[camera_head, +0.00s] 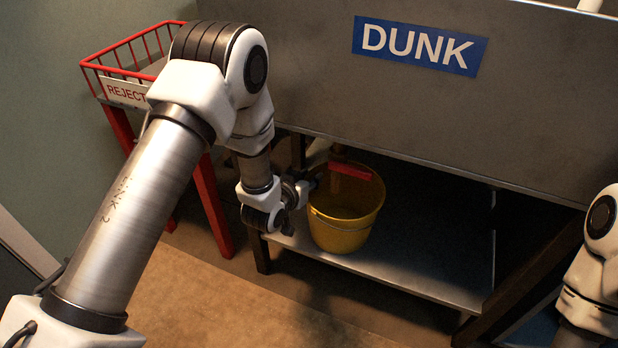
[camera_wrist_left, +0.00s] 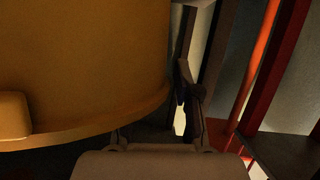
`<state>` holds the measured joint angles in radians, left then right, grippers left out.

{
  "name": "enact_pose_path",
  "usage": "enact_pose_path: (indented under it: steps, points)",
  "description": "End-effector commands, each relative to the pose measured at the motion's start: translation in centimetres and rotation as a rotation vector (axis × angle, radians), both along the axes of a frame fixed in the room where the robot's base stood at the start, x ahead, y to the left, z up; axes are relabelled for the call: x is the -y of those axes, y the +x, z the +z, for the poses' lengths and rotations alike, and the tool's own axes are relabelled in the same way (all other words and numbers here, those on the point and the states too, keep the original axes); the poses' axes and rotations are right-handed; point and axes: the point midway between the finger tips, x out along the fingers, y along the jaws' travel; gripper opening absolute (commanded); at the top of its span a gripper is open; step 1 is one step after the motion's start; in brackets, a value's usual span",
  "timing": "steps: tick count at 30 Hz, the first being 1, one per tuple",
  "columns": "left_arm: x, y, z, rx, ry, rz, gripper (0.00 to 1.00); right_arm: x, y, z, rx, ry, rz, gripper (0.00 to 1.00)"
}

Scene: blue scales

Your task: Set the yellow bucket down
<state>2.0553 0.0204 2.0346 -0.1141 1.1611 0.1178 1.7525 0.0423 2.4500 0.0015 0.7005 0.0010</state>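The yellow bucket (camera_head: 345,232) stands upright on the grey lower shelf (camera_head: 425,262) of the metal table, close to its front edge. Its red handle grip (camera_head: 350,168) lies at the rim's far side. My left gripper (camera_head: 303,203) is at the bucket's left side, beside the rim, and its fingers look spread. In the left wrist view the bucket's wall (camera_wrist_left: 80,60) fills the left side. One dark finger (camera_wrist_left: 188,95) shows past the bucket's edge; the other is hidden. Contact cannot be told. My right arm shows at the right edge, with its gripper out of view.
The table's metal front carries a blue DUNK sign (camera_head: 420,46) and overhangs the shelf. A red wire basket (camera_head: 125,68) marked REJECT stands on red legs at the left. The shelf is clear to the bucket's right.

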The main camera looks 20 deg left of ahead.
Motion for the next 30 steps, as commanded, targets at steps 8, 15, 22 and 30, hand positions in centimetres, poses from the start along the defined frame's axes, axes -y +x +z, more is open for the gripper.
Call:
enact_pose_path:
  steps: [8,15,22,30]
  points:
    - [0.0,-0.1,0.5,0.0,0.0,0.0,0.31,0.0,0.0,0.3,0.0,0.0,0.0,0.4]
    - [-0.5,-4.7,2.7,-0.005,-0.001,0.001,0.31,0.0,-0.1,2.8,-0.003,0.0,0.004,0.4]
    - [-1.0,-9.7,4.5,-0.002,-0.001,0.001,0.31,-0.1,-0.1,4.5,-0.003,0.001,0.005,0.4]
    - [-1.1,-11.2,4.7,-0.004,0.001,0.0,0.31,0.0,-0.1,4.7,-0.003,0.0,0.004,0.4]
